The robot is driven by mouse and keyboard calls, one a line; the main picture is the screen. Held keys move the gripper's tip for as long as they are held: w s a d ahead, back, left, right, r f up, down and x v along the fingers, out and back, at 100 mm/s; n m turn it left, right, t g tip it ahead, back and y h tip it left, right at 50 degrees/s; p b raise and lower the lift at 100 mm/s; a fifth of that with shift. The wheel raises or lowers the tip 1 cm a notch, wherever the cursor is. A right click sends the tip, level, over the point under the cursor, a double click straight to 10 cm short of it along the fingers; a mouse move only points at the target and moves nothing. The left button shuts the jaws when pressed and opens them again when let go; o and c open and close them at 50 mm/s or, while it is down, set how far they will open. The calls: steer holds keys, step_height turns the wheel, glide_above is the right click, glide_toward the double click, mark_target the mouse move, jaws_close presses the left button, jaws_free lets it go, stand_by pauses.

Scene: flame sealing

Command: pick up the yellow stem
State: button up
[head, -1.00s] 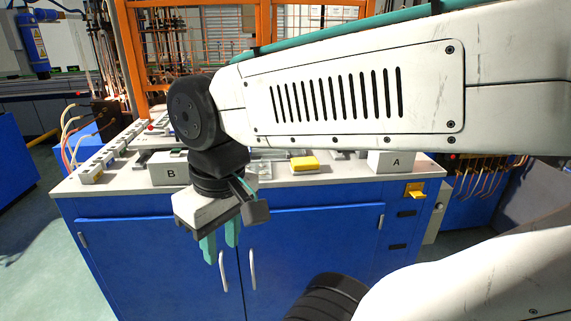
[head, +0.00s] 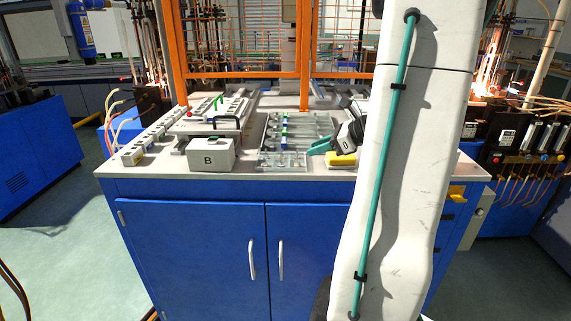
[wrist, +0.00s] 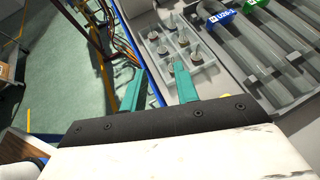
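My gripper (head: 321,147) reaches in over the right side of the bench, its teal fingers close to the tube tray. In the wrist view its two fingers (wrist: 158,84) are apart with nothing between them. A clear rack (head: 282,162) with several small round pieces stands at the tray's front; the pieces (wrist: 196,57) show just beyond the fingertips in the wrist view. I cannot make out which of them, if any, is the yellow stem. A yellow block (head: 341,159) lies right of the rack, under the gripper, and looks like a block rather than a stem.
The tray (head: 262,140) holds several clear tubes with blue and green labels. White box B (head: 208,156) stands left of the rack. Orange frame posts (head: 304,60) rise behind. My arm hides the bench's right part. The front bench edge (head: 225,179) is clear.

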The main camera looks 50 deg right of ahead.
mark_target(298, 161)
steer(key=shift+s+d+f+m+h, duration=0.2)
steer(key=shift+d+m+h, duration=0.15)
steer(key=shift+d, duration=0.4)
steer(key=shift+w+f, duration=0.2)
steer(key=x, duration=0.7)
steer(key=shift+d, duration=0.1)
jaws_close()
